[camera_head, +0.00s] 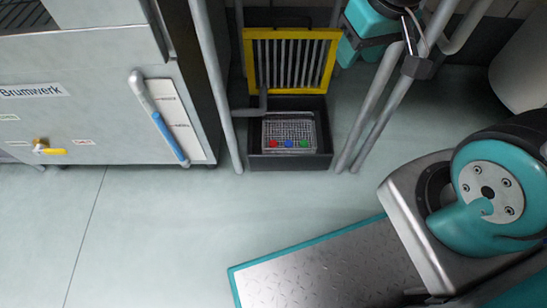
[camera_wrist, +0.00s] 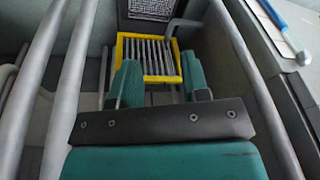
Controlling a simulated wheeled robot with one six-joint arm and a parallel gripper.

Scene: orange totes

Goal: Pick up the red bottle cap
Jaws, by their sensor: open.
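The red bottle cap (camera_head: 273,143) lies at the left front of a wire-mesh basket (camera_head: 290,124), beside a blue cap (camera_head: 288,143) and a green cap (camera_head: 304,143). The basket sits inside a dark crate (camera_head: 320,160) on the floor. My gripper (camera_wrist: 160,82) is open and empty in the wrist view, its two teal fingers apart. The yellow-framed grate shows beyond and between them. In the head view my gripper is partly visible at the top, right of the grate and away from the cap. In the wrist view the mesh shows only at the top edge, and no cap can be made out.
The yellow-framed grate (camera_head: 249,70) stands upright behind the basket. Grey metal tubes (camera_head: 213,75) rise on both sides of the crate. A steel machine (camera_head: 100,120) with a blue-ended handle stands at left. Floor in front of the crate is clear.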

